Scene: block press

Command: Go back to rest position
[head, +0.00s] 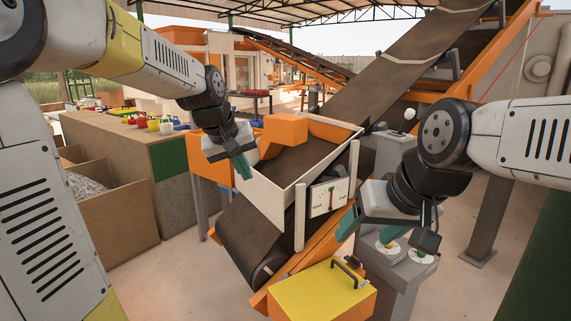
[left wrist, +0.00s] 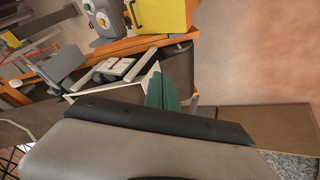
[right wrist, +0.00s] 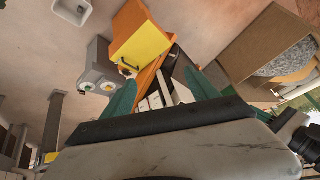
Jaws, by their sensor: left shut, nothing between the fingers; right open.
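My left gripper (head: 243,166) hangs over the left side of the white-walled hopper (head: 272,190) in the head view. Its green fingers are closed together with nothing between them; they also show in the left wrist view (left wrist: 162,92). My right gripper (head: 365,228) is at the right of the hopper, above the grey control pedestal (head: 392,290). Its green fingers are apart and empty, as the right wrist view (right wrist: 165,90) shows.
A dark conveyor belt (head: 385,85) rises to the upper right behind the hopper. A yellow-topped orange box (head: 318,290) stands in front. Wooden bins (head: 115,205) are at the left. Bare floor (head: 160,280) lies at lower left.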

